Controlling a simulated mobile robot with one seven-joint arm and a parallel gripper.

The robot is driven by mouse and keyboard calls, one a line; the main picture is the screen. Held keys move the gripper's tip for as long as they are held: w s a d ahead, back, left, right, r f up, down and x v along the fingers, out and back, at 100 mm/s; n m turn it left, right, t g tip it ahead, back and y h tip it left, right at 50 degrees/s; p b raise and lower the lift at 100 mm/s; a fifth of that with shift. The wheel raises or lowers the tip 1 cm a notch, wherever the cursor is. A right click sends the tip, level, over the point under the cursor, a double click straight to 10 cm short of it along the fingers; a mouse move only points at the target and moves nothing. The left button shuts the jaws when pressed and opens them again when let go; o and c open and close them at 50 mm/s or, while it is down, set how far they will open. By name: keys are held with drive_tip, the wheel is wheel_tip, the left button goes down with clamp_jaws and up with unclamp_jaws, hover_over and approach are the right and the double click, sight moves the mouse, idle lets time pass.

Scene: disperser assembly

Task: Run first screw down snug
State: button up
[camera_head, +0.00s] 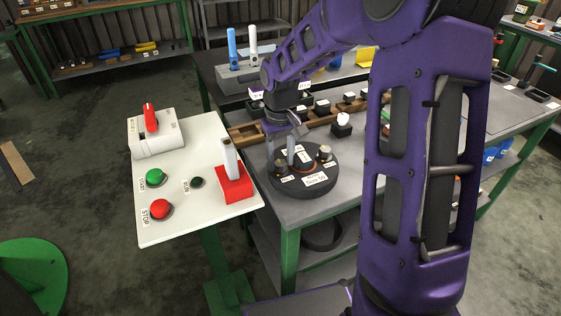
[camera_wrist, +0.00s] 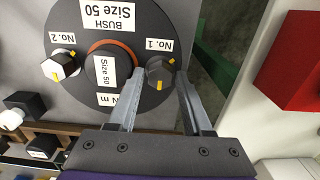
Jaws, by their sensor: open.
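The round dark fixture (camera_wrist: 108,18) carries "BUSH Size 50" and a centre part (camera_wrist: 112,72) labelled "Size 50" inside an orange ring. The No. 1 screw (camera_wrist: 160,72), a dark knob with yellow marks, stands beside the No. 1 label. My gripper (camera_wrist: 153,78) is open, with one finger on each side of this screw; contact cannot be told. In the head view the fixture (camera_head: 305,186) sits on the grey bench, under my gripper (camera_head: 291,150).
A white panel (camera_head: 200,215) on the left holds a green button (camera_head: 154,177), a red stop button (camera_head: 160,209), a red-handled switch (camera_head: 151,118) and a red block (camera_head: 235,186) with a pale lever, close to the fixture. Wooden trays (camera_head: 245,135) with dark parts lie behind.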

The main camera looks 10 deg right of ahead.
drive_tip(key=shift+f, duration=0.25)
clamp_jaws()
